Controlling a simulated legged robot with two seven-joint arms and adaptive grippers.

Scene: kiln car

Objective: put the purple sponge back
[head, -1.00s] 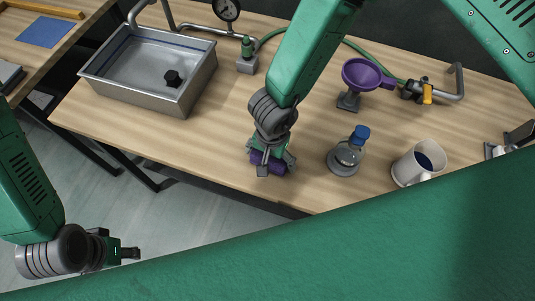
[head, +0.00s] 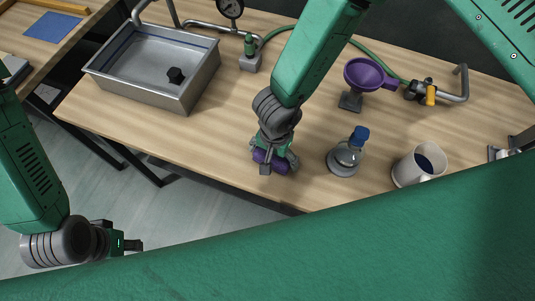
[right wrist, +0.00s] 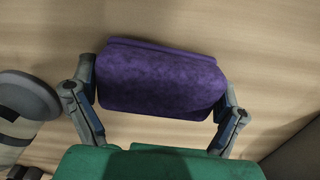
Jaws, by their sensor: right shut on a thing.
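The purple sponge (head: 269,160) is near the front edge of the wooden bench, left of the glass flask (head: 345,157). My right gripper (head: 269,163) points down and is shut on the sponge, with one finger at each end. In the right wrist view the sponge (right wrist: 160,80) fills the space between the fingers of the right gripper (right wrist: 159,98). I cannot tell whether the sponge touches the bench or is just above it. My left gripper (head: 133,245) is low at the left, beyond the bench front and apart from everything; its fingers are too small to judge.
A steel sink (head: 158,72) with a black block is at the left of the bench. A purple funnel (head: 366,76) on a stand, a valve with a yellow handle (head: 431,95) and a white mug (head: 418,166) are at the right. Bare bench lies between sink and right gripper.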

